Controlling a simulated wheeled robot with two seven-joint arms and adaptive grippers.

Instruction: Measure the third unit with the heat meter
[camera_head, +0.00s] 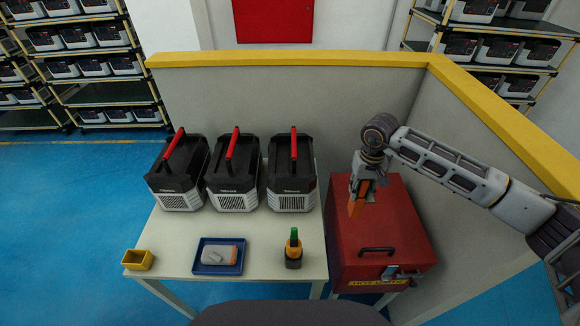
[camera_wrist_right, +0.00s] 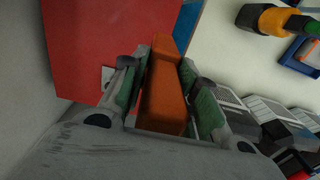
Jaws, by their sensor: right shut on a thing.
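Three black-and-grey units with red handles stand side by side at the back of the table: the left unit (camera_head: 180,172), the middle unit (camera_head: 232,172) and the right unit (camera_head: 291,172). My right gripper (camera_head: 360,192) is shut on an orange tool, which looks like the heat meter (camera_head: 355,203). It holds the meter over the red box, to the right of the right unit. In the right wrist view the orange body (camera_wrist_right: 164,95) lies between the two fingers (camera_wrist_right: 165,90). My left gripper is not in view.
The red box (camera_head: 400,225) with a black handle and yellow label stands right of the white table (camera_head: 185,235). On the table's front are a yellow bin (camera_head: 138,260), a blue tray (camera_head: 205,268) with a pale device, and an orange-black item with a green top (camera_head: 293,250). A yellow-topped partition (camera_head: 290,60) encloses the back and right.

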